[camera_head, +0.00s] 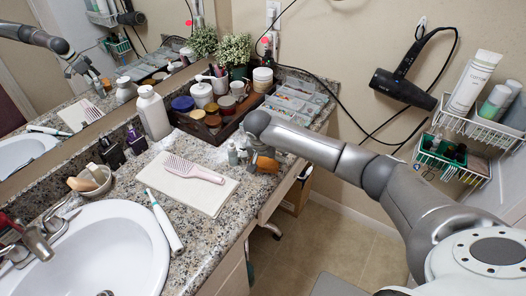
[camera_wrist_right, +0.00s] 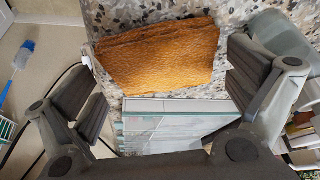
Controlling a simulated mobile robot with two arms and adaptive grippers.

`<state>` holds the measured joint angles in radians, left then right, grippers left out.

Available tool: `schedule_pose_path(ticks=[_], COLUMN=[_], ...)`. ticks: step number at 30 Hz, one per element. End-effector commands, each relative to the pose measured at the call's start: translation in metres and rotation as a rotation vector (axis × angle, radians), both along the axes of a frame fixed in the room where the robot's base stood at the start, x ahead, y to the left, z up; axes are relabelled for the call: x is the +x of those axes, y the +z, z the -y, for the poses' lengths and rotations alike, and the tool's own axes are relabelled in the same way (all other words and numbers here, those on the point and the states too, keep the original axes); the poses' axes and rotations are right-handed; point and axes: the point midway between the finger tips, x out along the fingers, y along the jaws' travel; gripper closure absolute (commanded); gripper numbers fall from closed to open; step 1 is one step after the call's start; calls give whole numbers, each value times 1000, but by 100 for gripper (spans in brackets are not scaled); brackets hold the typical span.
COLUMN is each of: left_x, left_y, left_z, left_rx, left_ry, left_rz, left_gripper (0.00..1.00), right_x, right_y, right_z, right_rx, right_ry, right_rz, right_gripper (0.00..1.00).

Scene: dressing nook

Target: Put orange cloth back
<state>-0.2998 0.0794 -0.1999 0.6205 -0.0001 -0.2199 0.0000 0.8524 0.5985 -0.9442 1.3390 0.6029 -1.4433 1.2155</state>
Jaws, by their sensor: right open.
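The folded orange cloth (camera_head: 266,164) lies on the granite counter near its front edge, partly hidden by my right gripper (camera_head: 258,152). In the right wrist view the cloth (camera_wrist_right: 158,55) shows as a textured orange folded piece. My right gripper (camera_wrist_right: 166,88) is open over it, with one finger pair on each side and the cloth between and slightly beyond them. I cannot tell whether the fingers touch it. My left gripper is not in view.
Small bottles (camera_head: 236,155) stand just left of the cloth. A dark tray (camera_head: 203,128) of jars and a clear divided organizer (camera_head: 294,100) are behind. A pink comb (camera_head: 195,170) lies on a white towel (camera_head: 188,188). The sink (camera_head: 105,250) is at the left.

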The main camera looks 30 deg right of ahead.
Motion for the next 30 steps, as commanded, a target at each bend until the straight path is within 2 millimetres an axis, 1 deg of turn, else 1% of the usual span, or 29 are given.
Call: schedule_pose_path(ticks=[9,12,15,18,21,30], left_x=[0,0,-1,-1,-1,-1], left_y=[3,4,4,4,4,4], left_z=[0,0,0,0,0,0], left_rx=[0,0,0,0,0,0], left_ry=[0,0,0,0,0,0], left_rz=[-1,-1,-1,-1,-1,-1], left_gripper=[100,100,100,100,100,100], right_x=[-19,-25,-29,-33,-34,-34], right_y=[59,77,90,99,103,104], right_z=[-15,-20,-23,-26,-26,-27], right_rx=[1,1,1,1,0,0], right_ry=[2,2,1,0,-1,-1], right_rz=[2,2,1,1,0,0], right_gripper=[0,0,0,0,0,0])
